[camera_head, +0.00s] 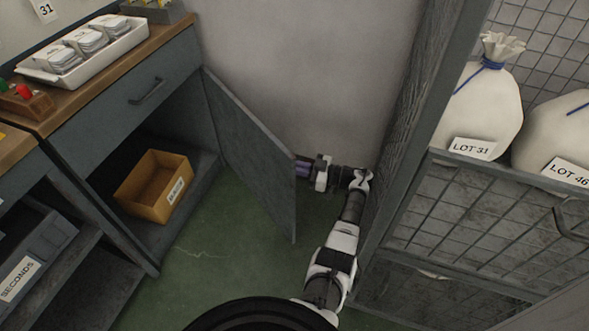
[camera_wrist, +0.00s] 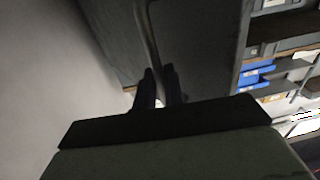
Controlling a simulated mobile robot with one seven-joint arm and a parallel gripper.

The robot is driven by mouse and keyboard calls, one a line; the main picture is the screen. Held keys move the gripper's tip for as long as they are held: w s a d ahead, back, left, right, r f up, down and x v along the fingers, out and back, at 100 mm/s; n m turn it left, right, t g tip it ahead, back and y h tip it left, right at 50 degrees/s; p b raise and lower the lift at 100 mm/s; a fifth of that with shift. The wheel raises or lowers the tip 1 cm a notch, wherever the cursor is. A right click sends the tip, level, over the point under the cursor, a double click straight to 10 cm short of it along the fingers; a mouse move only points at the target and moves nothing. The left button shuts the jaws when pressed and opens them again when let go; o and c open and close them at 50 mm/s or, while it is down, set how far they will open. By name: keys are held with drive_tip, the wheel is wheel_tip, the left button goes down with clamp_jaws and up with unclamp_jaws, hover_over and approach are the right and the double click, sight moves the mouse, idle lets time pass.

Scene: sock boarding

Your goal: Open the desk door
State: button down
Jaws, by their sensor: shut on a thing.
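The grey desk door (camera_head: 250,155) stands swung wide open from the desk (camera_head: 110,110), hinged at the right side of its lower compartment. My gripper (camera_head: 303,168) is at the door's free edge, on its outer face, and its fingertips are hidden behind the door in the head view. In the wrist view my gripper (camera_wrist: 160,74) has its two dark fingers close together around the door handle (camera_wrist: 148,30), a thin curved metal bar. The door panel (camera_wrist: 205,40) fills the upper middle of that view.
An orange bin (camera_head: 155,187) sits in the open compartment. A white tray (camera_head: 95,52) of packets lies on the desktop. A grey rack (camera_head: 425,185) with tied sacks (camera_head: 480,105) stands close to my arm on the right. Green floor (camera_head: 215,265) is clear before the desk.

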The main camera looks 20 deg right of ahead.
drive_tip(key=shift+w+a+r, duration=0.2)
drive_tip(key=shift+w, duration=0.05)
drive_tip(key=c, duration=1.5)
unclamp_jaws()
drive_tip(key=shift+a+f, duration=0.1)
drive_tip(key=shift+s+d+f, duration=0.1)
drive_tip(key=shift+s+d, duration=0.05)
drive_tip(key=shift+d, duration=0.05)
